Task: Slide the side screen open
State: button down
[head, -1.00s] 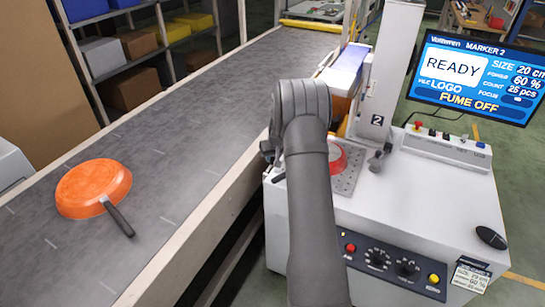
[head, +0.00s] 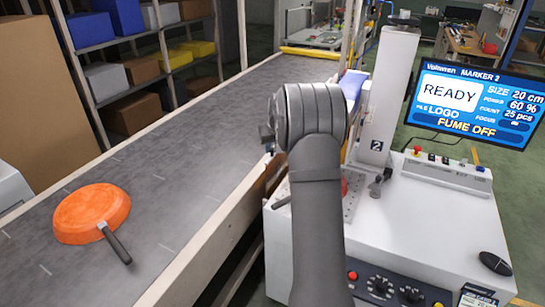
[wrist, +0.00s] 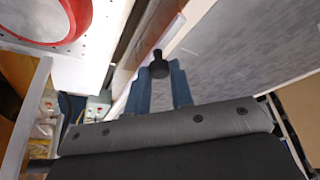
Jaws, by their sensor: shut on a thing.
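In the wrist view my gripper (wrist: 162,84) has blue fingers closed around a black knob (wrist: 158,67). A dark stem runs from the knob up the picture, beside a pale panel edge (wrist: 172,32). Which part is the side screen's own surface is unclear. The marking machine (head: 440,225) stands at the right, with a grey upright column marked 2 (head: 385,100). A red round pan (wrist: 40,20) lies on its plate, and is mostly covered by my arm in the head view.
The conveyor (head: 190,150) runs along the left, with an orange pan (head: 92,212) upside down near its front. A display (head: 475,105) reads READY and FUME OFF. Shelves with boxes (head: 135,112) stand behind the conveyor.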

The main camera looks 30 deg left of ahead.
jog(key=shift+r, duration=0.35)
jog(key=c, duration=1.3)
grip_release()
jog(key=v, duration=1.7)
jog(key=shift+r, duration=0.15)
jog(key=x, duration=1.7)
jog(key=shift+f, duration=0.35)
